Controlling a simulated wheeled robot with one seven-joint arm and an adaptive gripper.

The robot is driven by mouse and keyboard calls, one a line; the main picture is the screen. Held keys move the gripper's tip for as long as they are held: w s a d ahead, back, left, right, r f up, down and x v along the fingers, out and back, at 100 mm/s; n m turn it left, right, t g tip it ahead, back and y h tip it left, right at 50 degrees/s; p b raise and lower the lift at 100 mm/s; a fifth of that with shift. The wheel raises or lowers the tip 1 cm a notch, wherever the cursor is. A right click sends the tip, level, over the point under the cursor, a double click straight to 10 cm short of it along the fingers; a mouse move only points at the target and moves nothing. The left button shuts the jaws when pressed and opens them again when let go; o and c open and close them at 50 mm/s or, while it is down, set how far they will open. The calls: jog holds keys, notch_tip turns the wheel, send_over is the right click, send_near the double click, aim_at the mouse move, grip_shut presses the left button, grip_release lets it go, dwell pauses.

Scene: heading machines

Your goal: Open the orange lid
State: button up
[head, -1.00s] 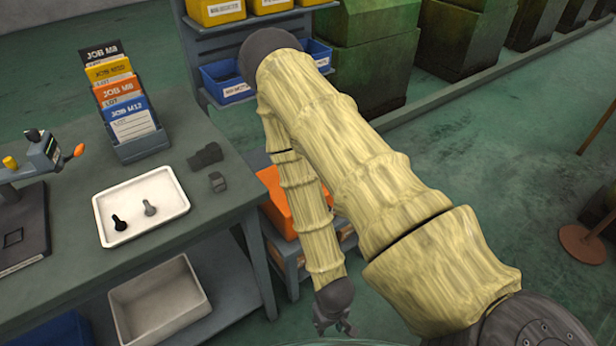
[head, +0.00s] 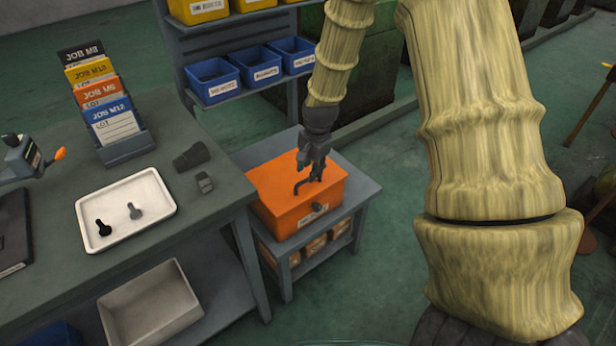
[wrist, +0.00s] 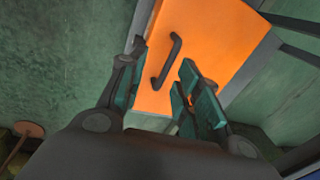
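The orange lid (head: 277,190) tops an orange box on a small grey stand, right of the workbench, and looks closed. A dark bar handle (head: 302,186) rises from the lid. My gripper (head: 312,172) points down over the lid close to the handle. In the wrist view the orange lid (wrist: 200,50) fills the middle, and the handle (wrist: 167,62) shows between the fingers of my open gripper (wrist: 158,88). The fingers look apart from the handle; their exact height above the lid is hard to tell.
A dark knob or latch (head: 320,207) sits on the box front. The grey stand (head: 362,190) holds several small labelled boxes below. A workbench with a white tray (head: 160,205) is at left. Blue bins (head: 213,82) on a rack stand behind the box.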

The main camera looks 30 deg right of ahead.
jog(key=shift+m, duration=0.7)
jog(key=shift+w+d+f+p, duration=0.1)
jog(key=shift+w+d+f, duration=0.15)
jog(key=shift+w+f, duration=0.65)
jog(key=shift+w+d+f+p, duration=0.1)
jog(key=shift+w+d+f, duration=0.2)
jog(key=shift+f, duration=1.25)
jog(key=shift+w+d+f+p, duration=0.15)
jog(key=shift+w+f, duration=0.45)
jog(key=shift+f, duration=0.6)
grip_shut()
